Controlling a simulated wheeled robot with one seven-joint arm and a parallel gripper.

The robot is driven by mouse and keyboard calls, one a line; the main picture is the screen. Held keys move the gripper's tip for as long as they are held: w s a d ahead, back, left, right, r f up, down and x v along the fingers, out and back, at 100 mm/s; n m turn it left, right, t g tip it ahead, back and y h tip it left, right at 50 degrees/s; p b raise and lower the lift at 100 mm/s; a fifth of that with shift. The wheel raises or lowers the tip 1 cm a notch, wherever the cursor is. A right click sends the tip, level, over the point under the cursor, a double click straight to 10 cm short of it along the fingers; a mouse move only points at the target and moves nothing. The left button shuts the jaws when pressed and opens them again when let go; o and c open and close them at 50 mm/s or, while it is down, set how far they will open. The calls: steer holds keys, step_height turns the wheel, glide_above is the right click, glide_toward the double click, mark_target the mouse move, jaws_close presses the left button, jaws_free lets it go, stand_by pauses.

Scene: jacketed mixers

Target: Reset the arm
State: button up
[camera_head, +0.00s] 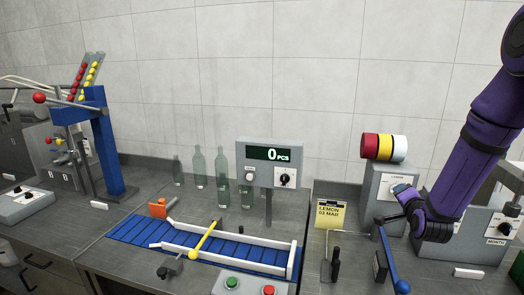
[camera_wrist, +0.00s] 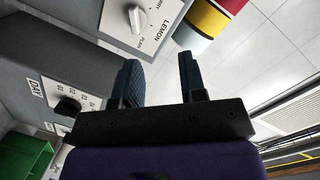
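My purple arm comes in from the upper right in the head view. My gripper (camera_head: 402,190) is at its lower end, in front of the grey box with the LEMON dial (camera_head: 379,193). In the wrist view my gripper (camera_wrist: 162,80) has its two dark fingers apart, with nothing seen between them. The LEMON dial knob (camera_wrist: 139,18) is ahead of the fingers and a little left, apart from them. The box's lower front is partly hidden by my gripper in the head view.
Red, yellow and white rolls (camera_head: 384,147) top the box. A blue-handled lever (camera_head: 396,270) stands just below my gripper. A yellow note (camera_head: 330,214), a counter display (camera_head: 269,154) and a blue conveyor (camera_head: 215,245) are to the left. A MONTH dial box (camera_head: 490,222) is close right.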

steer(key=s+a+r+n+g+y, duration=0.1)
steer(key=s+a+r+n+g, duration=0.2)
steer(key=s+a+r+n, duration=0.25)
steer(key=s+a+r+n+g+y, duration=0.1)
steer(key=s+a+r+n+g, duration=0.1)
steer(key=s+a+r, duration=0.5)
steer(key=s+a+r+n+g, duration=0.1)
steer(key=s+r, duration=0.3)
steer(key=s, duration=0.7)
steer(key=s+r+n+g+y, duration=0.1)
steer(key=s+r+n+g, duration=0.2)
steer(key=s, duration=0.8)
steer(key=shift+s+a+r+n+g+y, duration=0.3)
steer(key=shift+s+a+r+n+g, duration=0.1)
steer(key=shift+n+g, duration=0.35)
